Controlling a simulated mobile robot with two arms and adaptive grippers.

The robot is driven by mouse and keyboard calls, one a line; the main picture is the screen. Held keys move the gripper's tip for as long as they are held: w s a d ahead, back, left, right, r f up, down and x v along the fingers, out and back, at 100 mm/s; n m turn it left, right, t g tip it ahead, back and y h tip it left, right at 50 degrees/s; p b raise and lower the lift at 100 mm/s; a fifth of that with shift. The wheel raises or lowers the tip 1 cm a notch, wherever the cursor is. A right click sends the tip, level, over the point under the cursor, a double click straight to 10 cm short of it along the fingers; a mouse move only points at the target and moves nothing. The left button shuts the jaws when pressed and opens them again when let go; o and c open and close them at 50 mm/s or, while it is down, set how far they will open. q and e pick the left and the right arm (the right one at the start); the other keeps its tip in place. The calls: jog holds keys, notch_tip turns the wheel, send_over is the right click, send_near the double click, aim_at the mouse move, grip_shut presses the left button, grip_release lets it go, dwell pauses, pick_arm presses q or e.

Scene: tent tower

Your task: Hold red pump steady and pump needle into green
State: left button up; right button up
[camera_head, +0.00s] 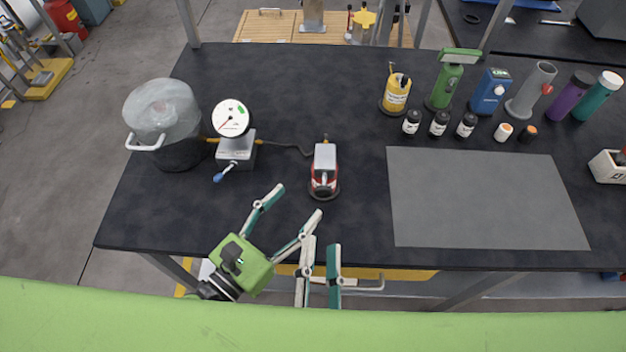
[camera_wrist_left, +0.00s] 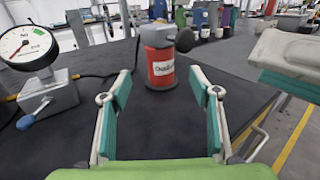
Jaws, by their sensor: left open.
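The red pump (camera_head: 323,185) stands upright on the black table, with a pale grey top; its labelled red body (camera_wrist_left: 160,75) shows in the left wrist view. The round white gauge (camera_head: 231,118) sits on a grey valve block (camera_head: 236,150) left of the pump. Its needle points lower left, away from the green mark at upper right. My left gripper (camera_head: 296,203) is open and empty, just in front of the pump, which lies ahead between its fingers in the left wrist view. My right gripper (camera_head: 322,244) has its fingers apart and is empty at the table's front edge.
A clear-domed pot (camera_head: 162,110) stands left of the gauge. A blue-tipped lever (camera_head: 219,177) juts from the valve block. A dark hose (camera_head: 290,145) runs toward the pump. A grey mat (camera_head: 485,200) lies bare on the right, with several bottles (camera_head: 490,90) behind it.

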aim_at(326, 171)
pick_arm(q)
jog(key=x, duration=1.1)
jog(key=shift+w, duration=0.1)
jog(key=c, duration=1.6)
